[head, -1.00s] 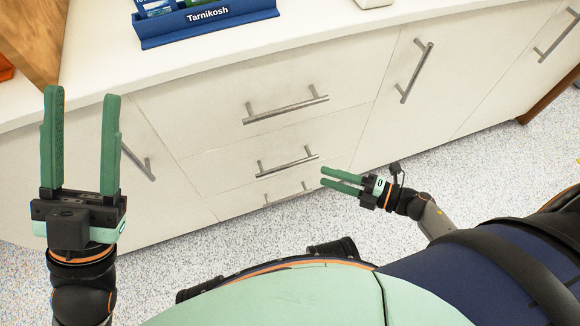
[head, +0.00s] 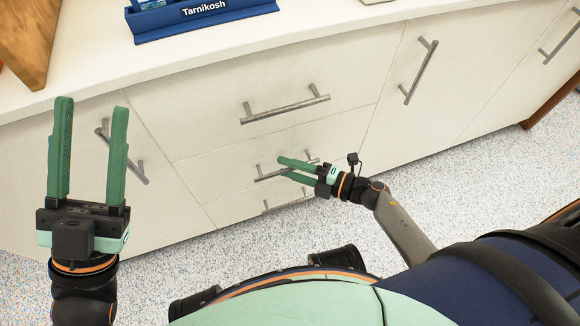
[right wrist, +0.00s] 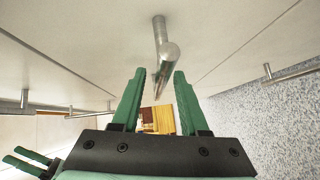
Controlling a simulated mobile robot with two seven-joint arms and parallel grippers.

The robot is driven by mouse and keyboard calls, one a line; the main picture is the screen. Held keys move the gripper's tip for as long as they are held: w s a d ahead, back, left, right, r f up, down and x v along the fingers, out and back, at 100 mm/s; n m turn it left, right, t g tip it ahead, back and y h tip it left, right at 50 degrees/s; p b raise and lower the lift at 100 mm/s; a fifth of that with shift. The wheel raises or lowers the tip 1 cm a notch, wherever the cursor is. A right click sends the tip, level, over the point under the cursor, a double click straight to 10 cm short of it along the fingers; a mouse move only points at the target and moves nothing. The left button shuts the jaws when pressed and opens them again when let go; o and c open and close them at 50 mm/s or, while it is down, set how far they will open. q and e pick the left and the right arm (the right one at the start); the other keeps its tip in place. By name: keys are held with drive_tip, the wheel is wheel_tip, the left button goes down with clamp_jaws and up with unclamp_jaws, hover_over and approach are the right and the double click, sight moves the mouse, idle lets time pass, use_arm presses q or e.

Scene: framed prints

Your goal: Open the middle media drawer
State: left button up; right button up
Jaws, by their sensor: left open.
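The middle drawer (head: 214,182) is the second of three stacked white fronts in the head view and looks shut. Its grey bar handle (head: 264,175) is partly hidden by my right gripper (head: 282,167), whose green fingers are open at the handle. In the right wrist view a metal bar handle (right wrist: 167,60) runs end-on toward the gap between the fingertips of my right gripper (right wrist: 160,73). I cannot tell whether the fingers touch it. My left gripper (head: 92,106) is open and empty, raised in front of the cabinet at the left.
The top drawer handle (head: 286,109) is just above and the bottom drawer handle (head: 287,204) just below. Cabinet door handles stand at left (head: 121,154) and right (head: 421,72). A blue Tarnikosh holder (head: 204,20) sits on the white counter (head: 320,32). The speckled floor (head: 470,175) is clear.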

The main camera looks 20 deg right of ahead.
clamp_jaws()
idle(1.3)
